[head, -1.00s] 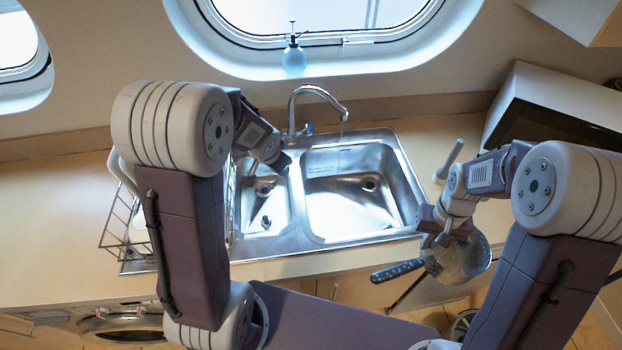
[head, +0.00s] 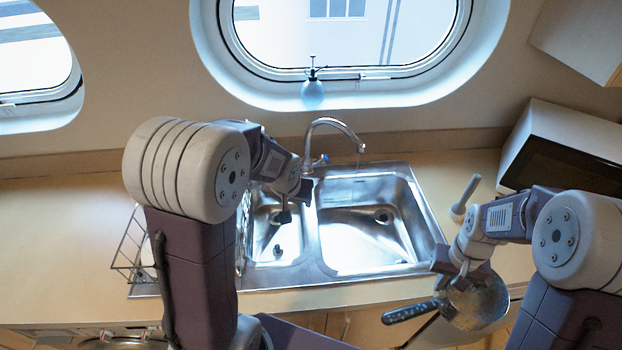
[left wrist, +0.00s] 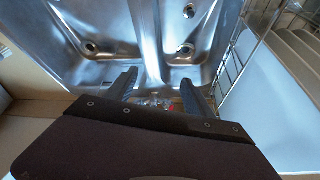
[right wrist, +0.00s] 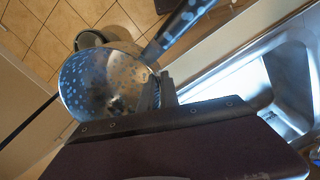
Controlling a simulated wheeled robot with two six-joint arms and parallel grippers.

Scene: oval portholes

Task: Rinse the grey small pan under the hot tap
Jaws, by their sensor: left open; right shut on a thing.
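The grey small pan (head: 482,300), with a speckled dark handle (head: 408,312), hangs in front of the counter's edge, right of the sink. My right gripper (head: 461,264) is shut on it; the pan and handle also show in the right wrist view (right wrist: 102,84). The tap (head: 335,123) stands behind the sink, with a thin streak below its spout that looks like water. My left gripper (head: 303,192) is open just in front of the tap's base. In the left wrist view red and blue bits show between its fingers (left wrist: 158,92).
The steel sink (head: 365,262) has a small left bowl and a larger right bowl, both without dishes. A wire rack (head: 125,245) stands at the left. A blue bottle (head: 312,92) sits on the porthole sill. A grey upright object (head: 466,195) and a dark-fronted box (head: 560,150) are at the right.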

